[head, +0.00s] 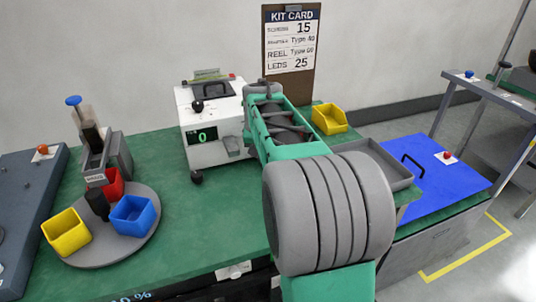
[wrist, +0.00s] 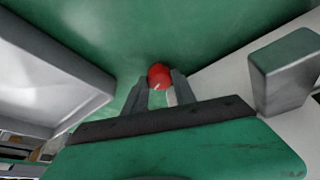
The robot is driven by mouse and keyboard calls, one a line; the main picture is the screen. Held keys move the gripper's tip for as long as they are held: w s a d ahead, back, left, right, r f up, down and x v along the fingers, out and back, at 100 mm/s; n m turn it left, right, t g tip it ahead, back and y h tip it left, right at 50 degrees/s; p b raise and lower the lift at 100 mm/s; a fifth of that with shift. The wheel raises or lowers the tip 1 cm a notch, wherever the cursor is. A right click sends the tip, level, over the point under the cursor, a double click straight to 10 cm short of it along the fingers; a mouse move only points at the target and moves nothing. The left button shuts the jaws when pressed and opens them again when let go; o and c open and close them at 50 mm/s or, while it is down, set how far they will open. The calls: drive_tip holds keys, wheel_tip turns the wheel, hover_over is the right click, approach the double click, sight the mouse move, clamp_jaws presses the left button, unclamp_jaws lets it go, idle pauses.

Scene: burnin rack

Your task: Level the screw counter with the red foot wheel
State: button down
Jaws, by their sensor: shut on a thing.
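The screw counter (head: 212,128) is a white box with a green digit 0 on its dark front panel. It stands on the green bench, and dark feet show below its front. In the wrist view the red foot wheel (wrist: 159,75) sits between the two fingertips of my gripper (wrist: 160,86), which is shut on it. A white surface, likely the counter's side, lies to the right of the fingers. In the head view my arm hides the gripper and the red wheel. I cannot tell from these views whether the counter is level.
A grey tray (head: 390,165) stands right of my arm, close to the gripper; a yellow bin (head: 330,119) is behind it. A round turntable (head: 120,248) with yellow, red and blue bins is at left. A blue panel (head: 432,178) lies at right. The bench's middle-left is clear.

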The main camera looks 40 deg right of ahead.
drive_tip(key=shift+w+m+g+h+p, duration=0.1)
drive_tip(key=shift+m+g+h+p, duration=0.25)
drive_tip(key=shift+m, duration=0.6)
drive_tip(key=shift+m+g+h+p, duration=0.15)
drive_tip(key=shift+m+g+p, duration=0.2)
drive_tip(key=shift+m, duration=0.6)
drive_tip(key=c, duration=1)
unclamp_jaws()
drive_tip(key=shift+c, duration=0.2)
